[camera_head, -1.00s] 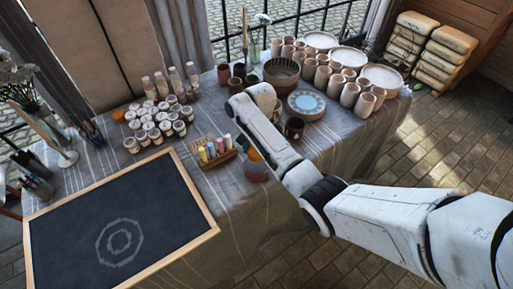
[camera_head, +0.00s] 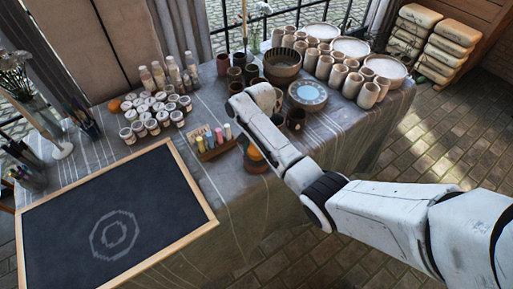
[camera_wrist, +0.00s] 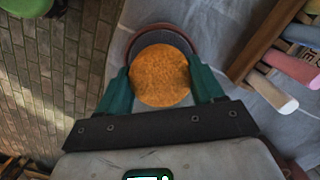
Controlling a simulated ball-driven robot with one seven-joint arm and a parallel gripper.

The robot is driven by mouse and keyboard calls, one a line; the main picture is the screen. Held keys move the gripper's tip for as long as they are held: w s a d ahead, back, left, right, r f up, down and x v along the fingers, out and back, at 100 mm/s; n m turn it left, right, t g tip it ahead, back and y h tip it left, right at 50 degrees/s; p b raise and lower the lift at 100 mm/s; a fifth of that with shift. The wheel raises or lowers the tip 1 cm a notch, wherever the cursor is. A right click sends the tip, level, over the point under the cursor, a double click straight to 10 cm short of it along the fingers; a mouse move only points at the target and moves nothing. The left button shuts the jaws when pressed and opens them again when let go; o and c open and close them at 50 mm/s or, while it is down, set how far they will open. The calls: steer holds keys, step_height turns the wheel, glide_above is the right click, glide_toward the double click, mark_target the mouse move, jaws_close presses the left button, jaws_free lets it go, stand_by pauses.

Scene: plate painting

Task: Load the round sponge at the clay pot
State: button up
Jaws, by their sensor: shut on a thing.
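My gripper (camera_wrist: 162,78) is shut on the round orange sponge (camera_wrist: 162,76), with a teal finger on each side of it. Behind the sponge in the wrist view is the clay pot (camera_wrist: 165,32), with a reddish-brown rim and dark inside. The sponge covers much of the pot's mouth, and I cannot tell whether they touch. In the head view the sponge (camera_head: 254,153) shows just above the pot (camera_head: 257,167) near the table's front edge. My arm hides most of the gripper there.
A wooden rack of coloured chalk-like sticks (camera_head: 216,146) stands close beside the pot. A framed blackboard (camera_head: 165,215) lies to the left. Paint jars (camera_head: 150,122), a blue-patterned plate (camera_head: 307,94), a ribbed bowl (camera_head: 282,68) and several cups (camera_head: 368,94) stand farther back.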

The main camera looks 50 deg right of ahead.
mark_target(256, 149)
steer(key=shift+f, duration=0.6)
stand_by(2.1)
step_height(256, 149, up, 5)
steer(key=p, duration=0.4)
steer(key=shift+r+p, duration=0.15)
steer(key=shift+p, duration=0.25)
steer(key=shift+r, duration=0.95)
